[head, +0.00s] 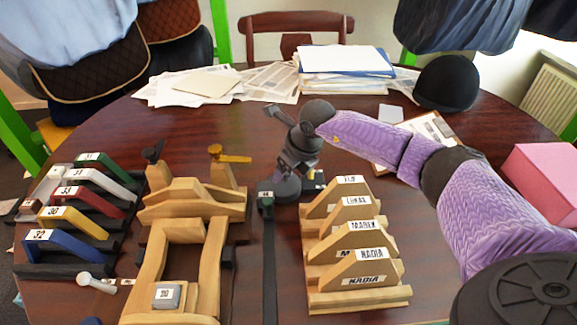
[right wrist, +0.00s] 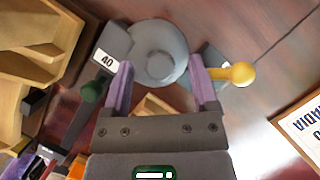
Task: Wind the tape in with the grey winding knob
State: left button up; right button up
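The grey winding knob (right wrist: 160,66) is a small round boss on a larger grey disc (right wrist: 148,34) in the right wrist view. My right gripper (right wrist: 160,82) has its two purple fingers spread, one on each side of the knob, with a clear gap around the boss. In the head view the right gripper (head: 290,172) points down over the tape case (head: 282,190), hiding much of it. The case carries a "40" label (right wrist: 107,60). The dark tape (head: 269,262) runs from the case toward the table's near edge, with a green piece (head: 265,200) at its start. My left gripper is not visible.
A wooden saddle form (head: 195,195) stands left of the tape. A rack of labelled wooden pieces (head: 355,295) stands right of it. Coloured numbered pieces (head: 75,220) are at far left. A yellow knob (right wrist: 240,73) sits beside the right finger. Papers and a black helmet (head: 447,83) lie behind.

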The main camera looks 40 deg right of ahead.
jog(key=p+v, duration=0.4)
jog(key=v, duration=0.5)
jog(key=shift+s+r, duration=0.25)
jog(key=shift+r, duration=0.1)
